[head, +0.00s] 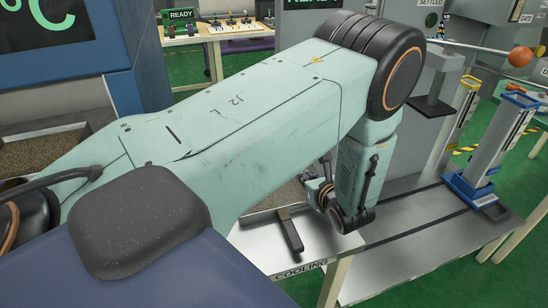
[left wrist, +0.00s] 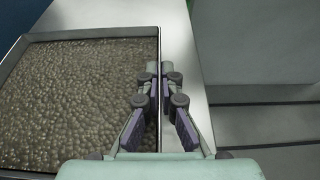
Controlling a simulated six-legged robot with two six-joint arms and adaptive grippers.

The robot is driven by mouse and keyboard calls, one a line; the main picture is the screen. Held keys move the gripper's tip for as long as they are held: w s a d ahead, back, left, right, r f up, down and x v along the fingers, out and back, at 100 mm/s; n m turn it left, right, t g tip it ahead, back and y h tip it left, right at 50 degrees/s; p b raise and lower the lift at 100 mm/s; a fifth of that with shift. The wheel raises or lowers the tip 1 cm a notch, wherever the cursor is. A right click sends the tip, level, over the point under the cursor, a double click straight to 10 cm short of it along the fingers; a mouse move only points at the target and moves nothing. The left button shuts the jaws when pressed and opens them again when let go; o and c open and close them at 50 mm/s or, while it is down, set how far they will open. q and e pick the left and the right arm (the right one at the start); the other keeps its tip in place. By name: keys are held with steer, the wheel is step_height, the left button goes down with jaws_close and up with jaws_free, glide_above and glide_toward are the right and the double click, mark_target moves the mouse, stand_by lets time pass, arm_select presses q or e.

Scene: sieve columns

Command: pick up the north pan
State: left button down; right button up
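A shallow square pan (left wrist: 18,93) full of small grey-brown beads lies on a pale bench top in the left wrist view. Nothing marks it as north. My left gripper (left wrist: 160,72) is at the pan's right edge, one finger on each side of the rim line. The fingers converge to a narrow gap. I cannot tell whether they touch the rim. In the head view, the left gripper (head: 338,217) is low beside the bench marked COOLING, and my arm hides most of the area there. My right gripper is not in view.
A dark bar (head: 290,229) lies on the cooling bench (head: 320,248). Another bead-filled tray (head: 45,150) is at the left. A blue-footed column (head: 492,150) and a yellow-topped column (head: 458,115) stand at the right. Bare grey surface (head: 415,265) lies right of the gripper.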

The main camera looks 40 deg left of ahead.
arm_select(q)
steer(key=shift+a, duration=0.1)
steer(key=shift+r, duration=0.15)
step_height(320, 180, up, 9)
steer(key=shift+f+p, duration=0.1)
steer(key=shift+p, duration=0.7)
steer(key=shift+r, duration=0.5)
